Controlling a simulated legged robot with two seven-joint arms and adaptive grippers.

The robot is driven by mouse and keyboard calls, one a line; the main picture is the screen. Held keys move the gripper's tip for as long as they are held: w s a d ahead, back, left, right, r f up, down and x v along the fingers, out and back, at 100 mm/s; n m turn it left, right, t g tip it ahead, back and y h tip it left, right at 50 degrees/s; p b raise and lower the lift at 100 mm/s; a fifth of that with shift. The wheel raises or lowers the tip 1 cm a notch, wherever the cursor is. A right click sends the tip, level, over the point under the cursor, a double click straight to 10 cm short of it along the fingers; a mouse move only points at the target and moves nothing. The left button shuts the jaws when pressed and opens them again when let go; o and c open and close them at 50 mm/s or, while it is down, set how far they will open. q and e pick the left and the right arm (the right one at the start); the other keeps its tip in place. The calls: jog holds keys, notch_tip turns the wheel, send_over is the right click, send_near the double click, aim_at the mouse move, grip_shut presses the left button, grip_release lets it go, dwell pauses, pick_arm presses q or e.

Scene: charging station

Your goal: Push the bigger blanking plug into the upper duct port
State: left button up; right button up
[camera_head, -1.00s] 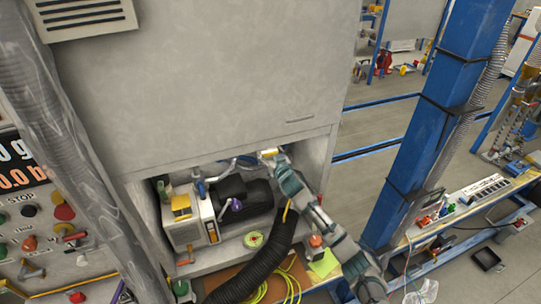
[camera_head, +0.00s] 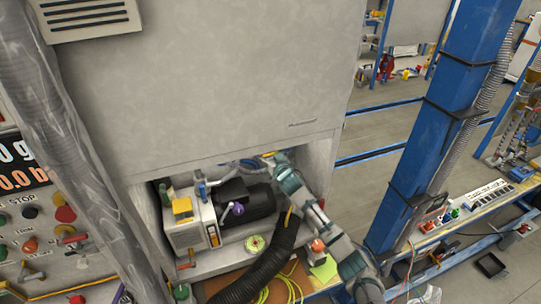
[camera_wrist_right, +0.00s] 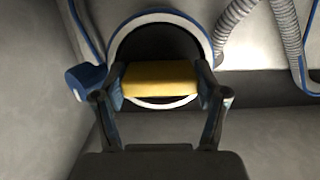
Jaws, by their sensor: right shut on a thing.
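In the right wrist view my right gripper (camera_wrist_right: 160,85) is shut on a yellow blanking plug (camera_wrist_right: 160,75). Behind the plug is a dark round duct port (camera_wrist_right: 155,40) with a white and blue rim. The plug overlaps the lower part of the opening; I cannot tell whether it touches or enters the port. In the head view my right arm reaches into the cabinet recess, and the gripper is mostly hidden under the cabinet's upper edge. A bit of yellow (camera_head: 268,154) shows there. My left gripper is not in view.
A blue fitting (camera_wrist_right: 85,80) lies left of the port, and ribbed hoses (camera_wrist_right: 290,30) hang at its right. In the recess stand a pump (camera_head: 245,200), a white unit (camera_head: 187,230) and a thick black hose (camera_head: 270,265). The cabinet panel (camera_head: 210,75) overhangs them.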

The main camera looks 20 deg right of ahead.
jog(key=shift+w+b, duration=0.45)
jog(key=shift+w, duration=0.85)
jog(key=o, duration=1.8)
jog(key=shift+d, duration=0.1)
jog(key=shift+s+f, duration=0.1)
jog(key=shift+s+f, duration=0.1)
jog(key=shift+s, duration=0.15)
jog(key=s, duration=0.3)
jog(key=s+r, duration=0.1)
jog(key=s, duration=0.7)
jog(key=shift+s+a+r, duration=0.1)
jog(key=shift+a+r, duration=0.15)
jog(key=shift+r, duration=0.1)
